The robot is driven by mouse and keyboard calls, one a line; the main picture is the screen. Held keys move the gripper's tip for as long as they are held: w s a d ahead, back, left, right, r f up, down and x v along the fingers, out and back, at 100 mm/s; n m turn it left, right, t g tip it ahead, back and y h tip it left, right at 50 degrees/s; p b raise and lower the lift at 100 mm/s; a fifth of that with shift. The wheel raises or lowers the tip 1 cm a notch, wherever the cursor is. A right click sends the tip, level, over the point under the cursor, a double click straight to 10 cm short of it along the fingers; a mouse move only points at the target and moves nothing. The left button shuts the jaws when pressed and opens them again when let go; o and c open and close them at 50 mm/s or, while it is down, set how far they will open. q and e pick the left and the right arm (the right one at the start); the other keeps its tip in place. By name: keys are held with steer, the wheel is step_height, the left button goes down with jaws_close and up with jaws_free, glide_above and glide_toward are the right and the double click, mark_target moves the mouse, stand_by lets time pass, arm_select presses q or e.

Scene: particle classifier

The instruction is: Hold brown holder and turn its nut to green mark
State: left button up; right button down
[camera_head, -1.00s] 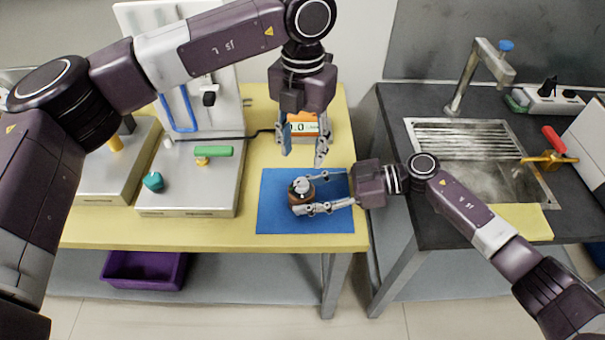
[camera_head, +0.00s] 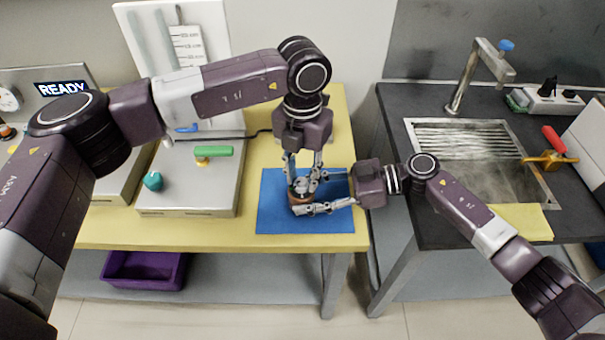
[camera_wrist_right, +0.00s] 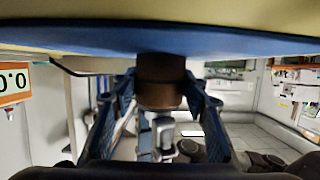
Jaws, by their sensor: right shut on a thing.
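The brown holder (camera_head: 299,198) stands on the blue mat (camera_head: 270,215) on the yellow table. My right gripper (camera_head: 306,191) reaches in from the right and is shut on the brown holder. In the right wrist view the brown holder (camera_wrist_right: 161,82) sits between the two fingers, close under the mat as pictured. The grey nut (camera_head: 303,184) is on the holder's top. My left gripper (camera_head: 302,178) points down from above, with its fingers on either side of the nut; whether they touch it is hidden. No green mark can be made out.
A metal-based apparatus with a green handle (camera_head: 213,151) and a teal knob (camera_head: 153,181) stands to the left. A sink (camera_head: 470,150) with a tap is on the dark counter at right. A purple bin (camera_head: 145,268) is below the table. The front of the mat is clear.

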mark_target(303, 179)
arm_select(q)
jaws_close()
arm_select(e)
steer(key=shift+s+f, duration=0.1)
steer(key=shift+s, duration=0.05)
arm_select(q)
steer(key=shift+m, duration=0.3)
steer(key=shift+d+m, duration=0.1)
steer(key=shift+m, duration=2.4)
steer(key=shift+r, duration=0.1)
steer(key=o, duration=0.5)
jaws_free()
steer(key=shift+s, duration=0.1)
step_height(303, 179, up, 12)
